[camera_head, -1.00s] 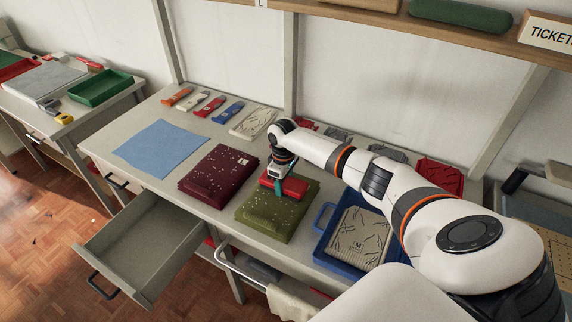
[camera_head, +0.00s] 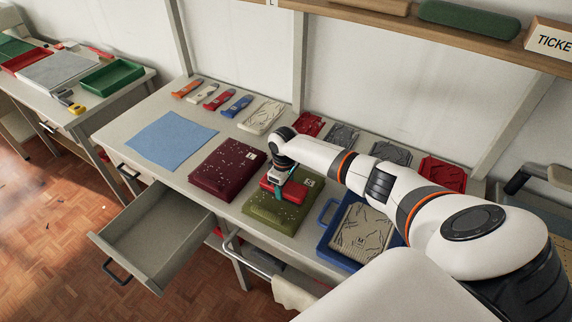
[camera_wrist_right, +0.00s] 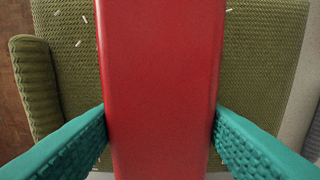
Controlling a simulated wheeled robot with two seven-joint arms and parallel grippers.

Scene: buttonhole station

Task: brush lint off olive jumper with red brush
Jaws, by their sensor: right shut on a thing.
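The olive jumper (camera_head: 272,214) lies folded on the table, with white lint specks on it and a pale label near its back right corner. My right gripper (camera_head: 281,190) is over the jumper, shut on the red brush (camera_head: 270,186). In the right wrist view the red brush (camera_wrist_right: 160,80) fills the middle, between the two teal fingers. The olive jumper (camera_wrist_right: 262,60) shows below it, with a few lint bits on both sides. The brush's underside is hidden, so I cannot tell whether it touches the knit. My left gripper is not in view.
A linty maroon jumper (camera_head: 214,181) lies left of the olive one. A blue tray (camera_head: 327,236) with a beige garment (camera_head: 361,232) stands to the right. A blue cloth (camera_head: 170,139), several small brushes and folded garments lie behind. An open drawer (camera_head: 152,262) juts out in front.

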